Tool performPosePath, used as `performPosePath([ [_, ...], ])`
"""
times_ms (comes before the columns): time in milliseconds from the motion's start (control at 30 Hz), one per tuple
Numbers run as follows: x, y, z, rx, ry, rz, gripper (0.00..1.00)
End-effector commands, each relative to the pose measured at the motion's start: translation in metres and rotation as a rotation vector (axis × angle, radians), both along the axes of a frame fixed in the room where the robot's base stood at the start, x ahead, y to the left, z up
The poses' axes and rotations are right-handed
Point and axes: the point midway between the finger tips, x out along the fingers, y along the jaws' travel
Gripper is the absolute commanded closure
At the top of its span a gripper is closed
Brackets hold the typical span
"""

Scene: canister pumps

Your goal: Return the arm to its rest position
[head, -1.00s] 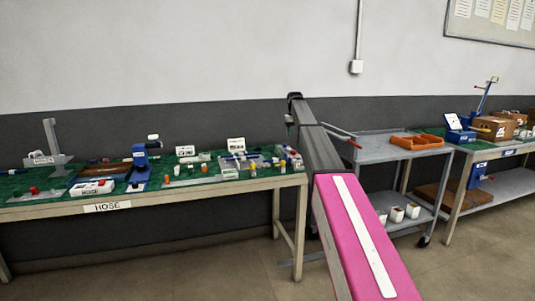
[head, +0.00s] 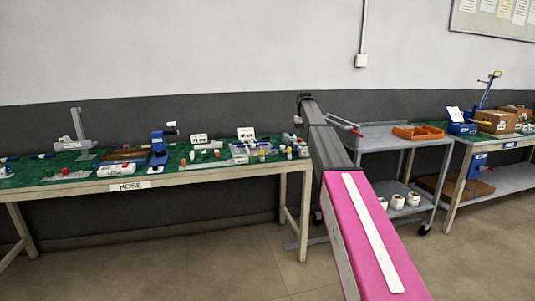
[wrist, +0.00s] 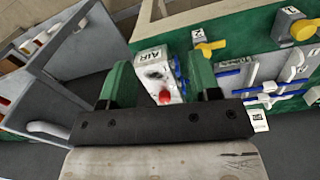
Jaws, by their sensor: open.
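My arm, pink and dark grey, reaches forward in the head view toward the space between the HOSE bench (head: 225,178) and the grey cart (head: 385,143). My gripper (wrist: 160,82) shows in the wrist view with two green fingers spread apart, nothing held between them. A white box marked AIR (wrist: 152,57), with a red knob, appears in the gap between the fingers, beyond them. In the head view the gripper's fingers cannot be made out at the far end of the arm.
The cart carries an orange tray (head: 418,132) on top and white containers below. A blue stand (head: 158,150) and small parts sit on the green-topped HOSE bench. Another bench with a cardboard box (head: 494,121) stands at the right. Floor in front is clear.

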Motion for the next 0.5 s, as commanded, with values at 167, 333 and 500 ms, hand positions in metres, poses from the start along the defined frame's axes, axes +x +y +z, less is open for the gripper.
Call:
performPosePath([
  [167, -0.026, 0.000, -0.034, 0.002, 0.002, -0.005, 0.43],
  [333, -0.058, -0.001, -0.076, 0.003, 0.002, -0.013, 0.43],
  [500, -0.113, -0.002, -0.136, 0.005, 0.004, -0.026, 0.43],
])
